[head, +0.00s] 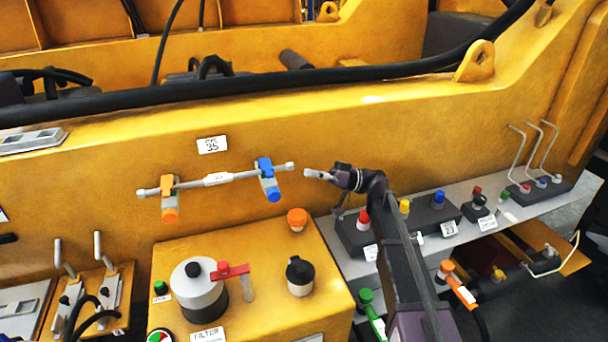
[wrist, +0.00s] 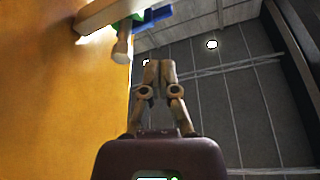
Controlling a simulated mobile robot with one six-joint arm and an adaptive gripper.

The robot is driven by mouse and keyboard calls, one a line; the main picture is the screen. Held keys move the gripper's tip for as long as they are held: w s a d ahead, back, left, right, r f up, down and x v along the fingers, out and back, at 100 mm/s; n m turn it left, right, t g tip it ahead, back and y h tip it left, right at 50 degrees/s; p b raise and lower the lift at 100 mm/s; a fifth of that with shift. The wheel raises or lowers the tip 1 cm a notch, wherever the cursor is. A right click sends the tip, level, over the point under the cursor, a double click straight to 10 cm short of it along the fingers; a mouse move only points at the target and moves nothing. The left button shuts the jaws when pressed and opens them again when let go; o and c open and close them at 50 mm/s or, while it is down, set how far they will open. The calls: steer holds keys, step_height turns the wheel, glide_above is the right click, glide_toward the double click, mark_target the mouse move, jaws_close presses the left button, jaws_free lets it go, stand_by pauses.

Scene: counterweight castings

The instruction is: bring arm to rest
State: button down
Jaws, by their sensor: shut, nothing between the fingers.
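My gripper (head: 318,174) is in the middle of the head view, at the end of my dark arm that reaches up from the lower right. It is shut and empty, its fingers pointing left. It is just right of the metal pipe (head: 245,175) with an orange valve (head: 169,198) and a blue valve (head: 268,179). A small gap shows between the fingertips and the pipe's right end. In the wrist view the fingers (wrist: 160,70) are together, with the pipe end (wrist: 122,48) above and left of them and the yellow wall left.
A yellow box (head: 250,300) with a filter canister (head: 199,290) and knobs stands below the pipe. A black hose (head: 250,82) runs along the yellow frame above.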

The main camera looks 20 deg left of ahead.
steer(key=shift+d, duration=0.1)
stand_by(0.5)
steer(key=s+d+f+m+t+h, duration=0.2)
steer(key=d+f+m+t+h, duration=0.85)
steer(key=d+f, duration=0.75)
steer(key=s+d+f+m+h, duration=0.1)
steer(key=d+m+h, duration=0.1)
steer(key=d, duration=0.7)
steer(key=s+d+f+m+t+h+p, duration=0.1)
steer(key=d+m, duration=0.3)
steer(key=d, duration=0.5)
steer(key=s+d+f+m+t+h, duration=0.1)
steer(key=s+d+f+m+h, duration=0.2)
steer(key=d, duration=0.5)
steer(key=shift+d+m+h, duration=0.4)
steer(key=shift+m+h, duration=0.05)
